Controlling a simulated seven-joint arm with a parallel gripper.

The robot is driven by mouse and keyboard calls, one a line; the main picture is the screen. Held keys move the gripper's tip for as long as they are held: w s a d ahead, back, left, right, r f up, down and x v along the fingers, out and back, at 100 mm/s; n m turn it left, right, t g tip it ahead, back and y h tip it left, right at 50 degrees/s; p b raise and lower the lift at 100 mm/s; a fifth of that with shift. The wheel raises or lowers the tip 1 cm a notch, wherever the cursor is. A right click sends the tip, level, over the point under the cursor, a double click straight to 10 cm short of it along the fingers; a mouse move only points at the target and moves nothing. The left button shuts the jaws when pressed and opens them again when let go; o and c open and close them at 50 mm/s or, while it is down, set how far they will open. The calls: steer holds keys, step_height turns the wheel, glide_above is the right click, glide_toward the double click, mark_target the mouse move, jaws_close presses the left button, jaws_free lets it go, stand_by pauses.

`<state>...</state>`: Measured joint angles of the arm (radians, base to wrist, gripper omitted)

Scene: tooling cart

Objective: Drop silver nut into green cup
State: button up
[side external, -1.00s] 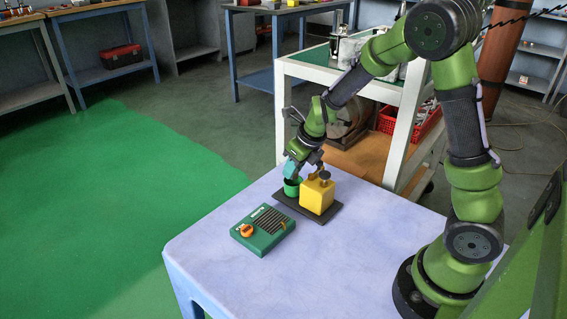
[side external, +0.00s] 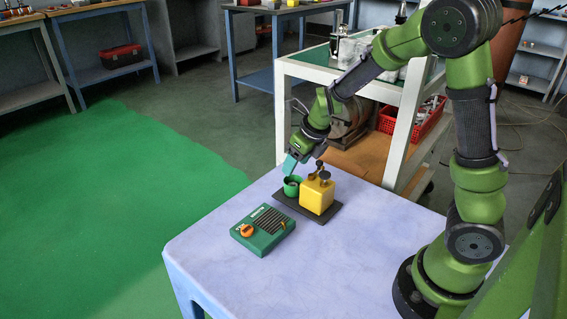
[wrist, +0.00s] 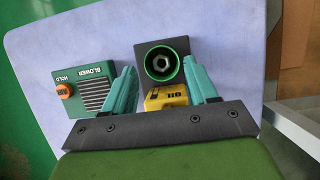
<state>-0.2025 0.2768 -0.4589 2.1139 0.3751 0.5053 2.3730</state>
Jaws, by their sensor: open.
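The green cup (side external: 292,186) stands upright on a dark tray (side external: 326,216), left of a yellow oil block. In the wrist view the green cup (wrist: 149,75) is seen from above, and the silver nut (wrist: 161,64) lies inside it. My gripper (side external: 290,165) is just above the cup. In the wrist view my gripper (wrist: 158,66) is open, with its teal fingers spread on either side of the cup and nothing between them in its grip.
The yellow oil block (side external: 317,197) with dark knobs stands close beside the cup. A green blower box (side external: 264,231) with an orange knob lies at the front left of the pale table (side external: 215,262). A white cart (side external: 398,135) stands behind; the table's front is clear.

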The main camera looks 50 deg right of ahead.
steer(key=v, duration=1.4)
steer(key=shift+r, duration=0.2)
steer(key=s+a+r+n+t+y, duration=0.1)
steer(key=s+a+n, duration=0.4)
steer(key=n, duration=1.1)
steer(key=s+a+r+n+t+y, duration=0.1)
steer(key=s+a+n, duration=0.4)
steer(key=n, duration=1.1)
steer(key=shift+s+a+t, duration=0.15)
steer(key=shift+s+t, duration=0.15)
steer(key=shift+s, duration=0.65)
